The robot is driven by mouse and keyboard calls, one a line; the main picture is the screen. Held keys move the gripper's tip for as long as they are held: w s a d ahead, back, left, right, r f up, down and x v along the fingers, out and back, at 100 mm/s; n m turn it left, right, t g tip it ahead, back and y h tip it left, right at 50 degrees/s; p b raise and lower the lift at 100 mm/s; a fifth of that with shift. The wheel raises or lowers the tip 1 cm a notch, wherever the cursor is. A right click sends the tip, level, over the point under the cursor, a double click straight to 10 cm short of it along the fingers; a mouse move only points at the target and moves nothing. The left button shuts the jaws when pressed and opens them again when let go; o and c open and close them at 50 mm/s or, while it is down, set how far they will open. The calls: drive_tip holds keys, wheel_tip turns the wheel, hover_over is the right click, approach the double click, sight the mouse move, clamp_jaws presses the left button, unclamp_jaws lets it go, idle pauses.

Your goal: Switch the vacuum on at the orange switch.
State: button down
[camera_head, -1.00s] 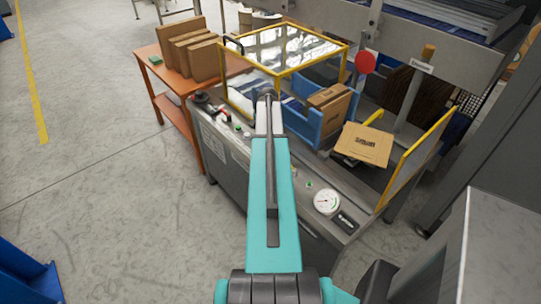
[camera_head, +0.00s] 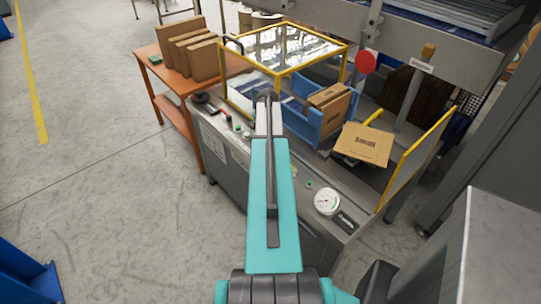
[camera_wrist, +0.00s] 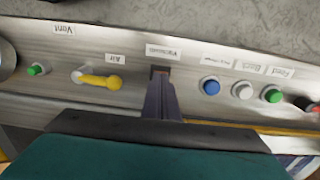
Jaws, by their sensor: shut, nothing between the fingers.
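In the wrist view my gripper (camera_wrist: 161,88) is shut and empty, seen as narrow dark fingers. Its tips are over a small dark brownish square (camera_wrist: 160,71) beneath the label "Vacuum" (camera_wrist: 163,51). The fingers cover most of this spot, so no clear orange shows and I cannot tell the switch's position or whether the tips touch it. In the head view my arm reaches over the machine's control panel, and the gripper itself is hidden behind my arm.
A yellow lever (camera_wrist: 101,82) labelled "Air" and a green button (camera_wrist: 38,70) are left of the fingers. Blue (camera_wrist: 210,86), white (camera_wrist: 243,90) and green (camera_wrist: 272,96) buttons are to the right. A round gauge (camera_head: 327,201) and an open carton (camera_head: 364,144) are right of my arm.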

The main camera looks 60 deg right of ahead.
drive_tip(key=shift+f, duration=0.55)
idle(0.5)
drive_tip(key=shift+r, duration=0.1)
wheel_tip(320, 180, up, 7)
drive_tip(key=p, duration=0.3)
idle(1.0)
idle(0.4)
